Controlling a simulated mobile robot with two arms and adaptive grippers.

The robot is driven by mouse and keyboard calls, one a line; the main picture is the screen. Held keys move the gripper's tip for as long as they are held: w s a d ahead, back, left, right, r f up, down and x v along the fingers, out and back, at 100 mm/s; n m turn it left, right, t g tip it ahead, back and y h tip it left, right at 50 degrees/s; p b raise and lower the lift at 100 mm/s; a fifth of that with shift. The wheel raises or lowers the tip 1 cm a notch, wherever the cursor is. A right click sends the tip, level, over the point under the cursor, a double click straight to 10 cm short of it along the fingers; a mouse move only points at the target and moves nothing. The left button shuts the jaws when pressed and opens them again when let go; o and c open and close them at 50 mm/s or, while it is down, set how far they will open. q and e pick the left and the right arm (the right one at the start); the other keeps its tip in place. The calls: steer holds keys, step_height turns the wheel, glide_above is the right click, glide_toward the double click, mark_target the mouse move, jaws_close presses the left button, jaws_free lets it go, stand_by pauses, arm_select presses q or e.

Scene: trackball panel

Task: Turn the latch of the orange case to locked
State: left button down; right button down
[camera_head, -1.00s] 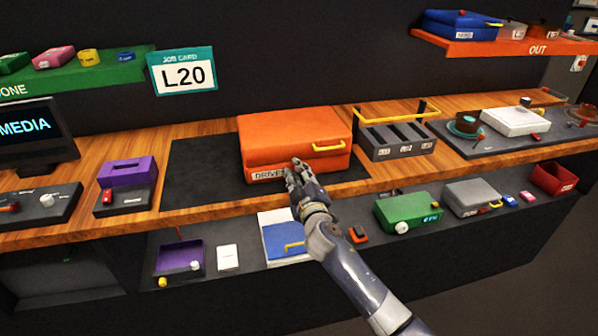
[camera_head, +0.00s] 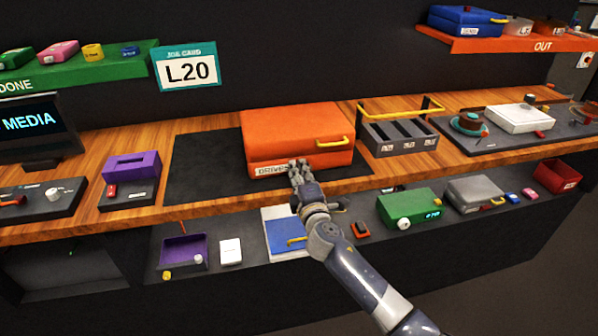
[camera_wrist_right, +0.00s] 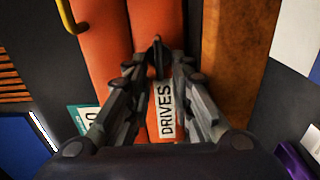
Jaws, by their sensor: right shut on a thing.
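The orange case (camera_head: 296,128) lies closed on the dark mat, with a yellow handle (camera_head: 331,143) on its front right and a DRIVES label on its lower front. My right gripper (camera_head: 297,166) is at the case's front, just right of the label. In the right wrist view the fingers (camera_wrist_right: 158,72) close around a small dark piece, the latch (camera_wrist_right: 157,52), against the orange front (camera_wrist_right: 104,45). Most of the latch is hidden by the fingers, and I cannot read its position. My left gripper is not in view.
A purple box (camera_head: 130,170) stands left of the mat (camera_head: 205,170). A grey slotted rack (camera_head: 398,137) with a yellow bar stands close to the case's right. A lower shelf holds a green box (camera_head: 408,206) and other items. The mat left of the case is clear.

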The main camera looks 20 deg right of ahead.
steer(key=shift+f, duration=0.1)
stand_by(0.4)
steer(key=c, duration=1.8)
jaws_free()
